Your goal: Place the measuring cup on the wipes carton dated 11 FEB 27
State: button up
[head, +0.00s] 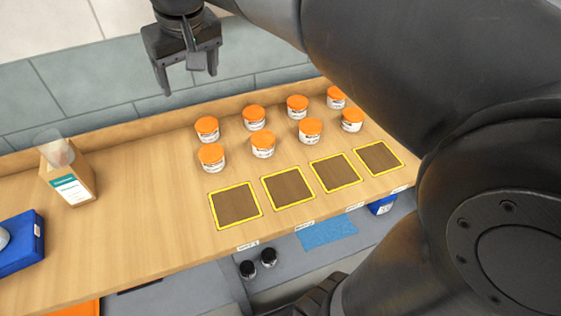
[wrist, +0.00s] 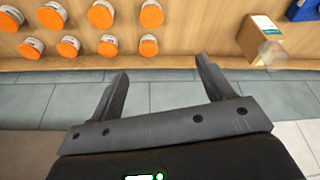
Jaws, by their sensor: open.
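A clear, see-through measuring cup (head: 58,151) stands on top of a brown carton (head: 82,170) with a white and teal label, at the left of the wooden counter. The carton's date is too small to read. In the wrist view the cup (wrist: 272,54) and the carton (wrist: 254,38) show at the upper right. My gripper (head: 187,82) is open and empty, up above the back edge of the counter. It is well to the right of the carton, apart from it. In the wrist view its two fingers (wrist: 165,82) have nothing between them.
Several white tubs with orange lids (head: 263,144) stand in two rows on the counter (head: 145,200). Several yellow-framed dark squares (head: 236,206) lie in front of them. A blue tray (head: 22,245) is at the far left. The counter between carton and tubs is clear.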

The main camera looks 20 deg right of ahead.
jog(key=s+d+f+m+t, duration=0.1)
jog(key=s+d+f, duration=0.4)
jog(key=s, duration=0.3)
jog(key=s+d+f+m+t, duration=0.1)
jog(key=s+d+f+m, duration=0.1)
jog(key=s+d+f, duration=0.4)
jog(key=shift+s+d+f+h, duration=0.2)
jog(key=shift+s+f+h, duration=0.2)
jog(key=shift+s+f, duration=0.55)
jog(key=shift+s+r, duration=0.15)
jog(key=shift+r, duration=0.05)
